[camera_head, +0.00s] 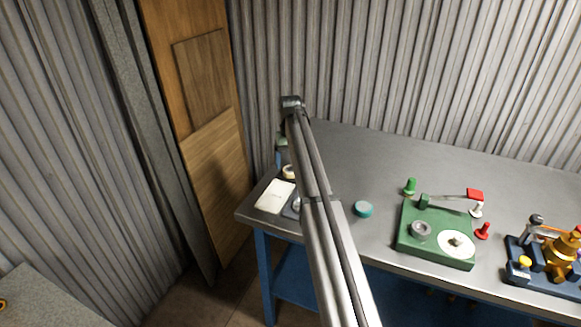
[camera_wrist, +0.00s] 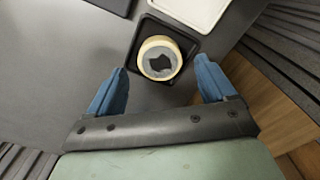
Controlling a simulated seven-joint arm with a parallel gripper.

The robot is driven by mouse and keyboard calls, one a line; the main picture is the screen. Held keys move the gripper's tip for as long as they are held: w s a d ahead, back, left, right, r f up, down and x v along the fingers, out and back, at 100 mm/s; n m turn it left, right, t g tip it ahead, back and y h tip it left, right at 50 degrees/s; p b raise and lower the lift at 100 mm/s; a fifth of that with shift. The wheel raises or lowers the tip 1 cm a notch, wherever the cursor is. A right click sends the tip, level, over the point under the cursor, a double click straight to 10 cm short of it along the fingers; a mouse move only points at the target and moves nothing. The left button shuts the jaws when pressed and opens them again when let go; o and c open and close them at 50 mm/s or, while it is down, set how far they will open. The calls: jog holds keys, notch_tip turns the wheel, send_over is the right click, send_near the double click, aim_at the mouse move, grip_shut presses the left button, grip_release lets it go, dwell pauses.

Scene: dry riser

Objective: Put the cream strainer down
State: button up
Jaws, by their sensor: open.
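The cream strainer (camera_wrist: 146,66) is a round cream ring with a dark, partly grey centre. In the wrist view it sits in a small black square tray (camera_wrist: 188,42) on the grey bench. My gripper (camera_wrist: 160,66) is open, with one blue finger on each side of the strainer and a visible gap to each. In the head view the strainer (camera_head: 289,172) shows as a small cream shape at the bench's left end, partly hidden by my arm. My gripper is mostly hidden there too.
A white tray (camera_head: 274,196) lies beside the black tray. A teal round piece (camera_head: 363,209), a green fixture (camera_head: 435,240) with red, white and green knobs, and a blue-based brass assembly (camera_head: 556,262) stand to the right. The bench (camera_head: 375,155) is clear at the back. Corrugated walls stand behind.

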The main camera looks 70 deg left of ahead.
aim_at(291, 169)
notch_tip(291, 169, up, 9)
dwell(0.3)
jog(key=shift+w, duration=0.1)
